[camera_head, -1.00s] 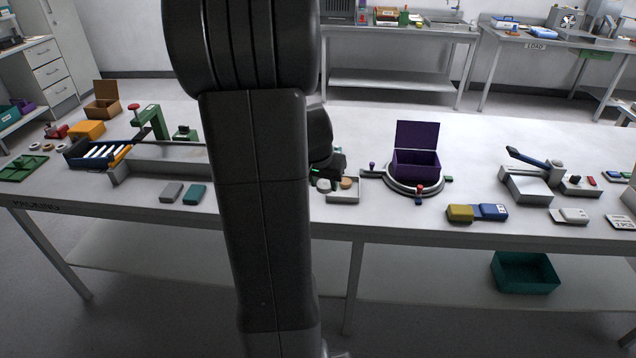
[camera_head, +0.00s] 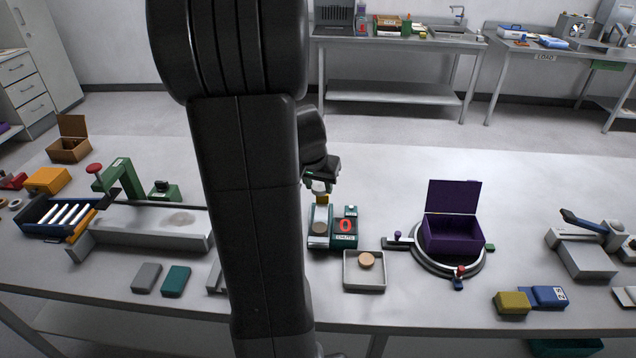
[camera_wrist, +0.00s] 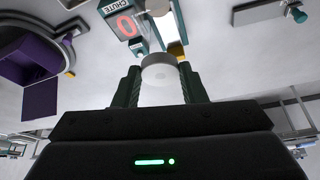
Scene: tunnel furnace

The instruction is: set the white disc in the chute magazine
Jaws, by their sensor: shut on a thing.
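My gripper (camera_head: 320,184) is shut on the white disc (camera_wrist: 158,75), which sits between the two dark fingers in the wrist view. In the head view the disc (camera_head: 319,187) is small and shows just below the fingers. The chute unit (camera_head: 345,228), marked CHUTE with a red 0, stands on the table below my gripper. Its pale magazine (camera_head: 319,222), with a yellow part (camera_head: 322,199) at the far end, is on the unit's left side. The disc appears above that far end, apart from it; the exact gap is unclear. The unit also shows in the wrist view (camera_wrist: 124,24).
A grey tray (camera_head: 364,284) with a tan disc (camera_head: 366,261) stands in front of the chute. A turntable (camera_head: 422,264) carrying an open purple box (camera_head: 453,232) is to the right. A grey block (camera_head: 146,277) and a teal block (camera_head: 176,281) lie at the left front.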

